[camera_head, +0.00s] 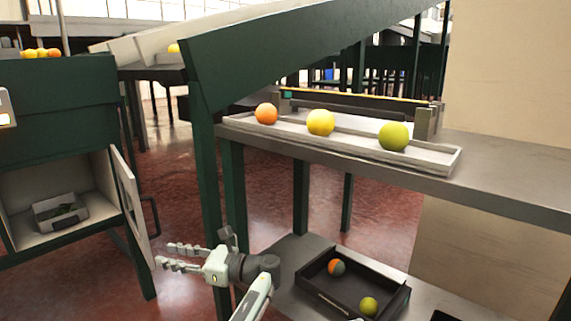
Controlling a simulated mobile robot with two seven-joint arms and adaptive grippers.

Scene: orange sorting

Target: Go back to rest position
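My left gripper (164,254) is at the lower left of centre. Its two fingers point left and stand apart, with nothing between them. It is over the red floor, left of the lower shelf, and touches no fruit. My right gripper is not in view. On the upper shelf, a pale rail tray (445,163) holds an orange fruit (266,113), a yellow fruit (320,122) and a green fruit (393,136) in a row.
An open cabinet (20,228) stands at the left with a pale box (60,212) inside. Its door (131,207) is swung open near my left gripper. Dark green posts (203,190) hold the shelves. Red floor (180,200) lies clear between cabinet and shelves.

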